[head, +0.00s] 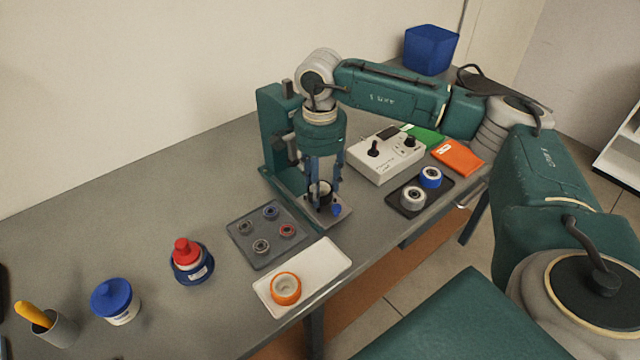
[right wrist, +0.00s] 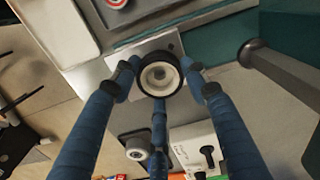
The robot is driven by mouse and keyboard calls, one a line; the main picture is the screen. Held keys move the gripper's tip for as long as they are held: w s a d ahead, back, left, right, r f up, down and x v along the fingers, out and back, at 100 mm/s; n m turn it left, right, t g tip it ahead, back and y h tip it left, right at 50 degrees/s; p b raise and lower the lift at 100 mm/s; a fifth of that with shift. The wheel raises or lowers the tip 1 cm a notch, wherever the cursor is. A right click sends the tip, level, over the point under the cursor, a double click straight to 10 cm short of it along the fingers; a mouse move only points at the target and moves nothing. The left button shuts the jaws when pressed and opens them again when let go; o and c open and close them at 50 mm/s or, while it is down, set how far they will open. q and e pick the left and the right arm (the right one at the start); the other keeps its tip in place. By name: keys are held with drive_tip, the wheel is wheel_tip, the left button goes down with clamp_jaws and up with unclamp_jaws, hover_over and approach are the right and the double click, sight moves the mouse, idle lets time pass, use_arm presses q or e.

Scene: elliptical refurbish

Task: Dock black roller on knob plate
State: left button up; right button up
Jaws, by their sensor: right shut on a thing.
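In the right wrist view, blue fingers of my gripper (right wrist: 160,83) surround the roller. The plate (right wrist: 150,48) shows behind it. The roller (head: 321,188) is partly hidden by the fingers in the head view. I cannot tell whether it touches the plate. My left gripper is not in view.
A green press stand (head: 276,130) rises close behind the gripper. A grey tray (head: 246,255) of small bearings and a white tray (head: 325,262) with an orange roller (head: 286,288) lie left. A black tray (head: 403,210) with two rollers and a control box (head: 372,170) stand right.

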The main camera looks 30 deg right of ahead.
drive_tip(key=shift+f+b, duration=0.4)
drive_tip(key=shift+f, duration=0.2)
drive_tip(key=o, duration=0.9)
drive_tip(key=shift+r, duration=0.1)
wheel_tip(320, 180, up, 11)
drive_tip(key=p, duration=0.7)
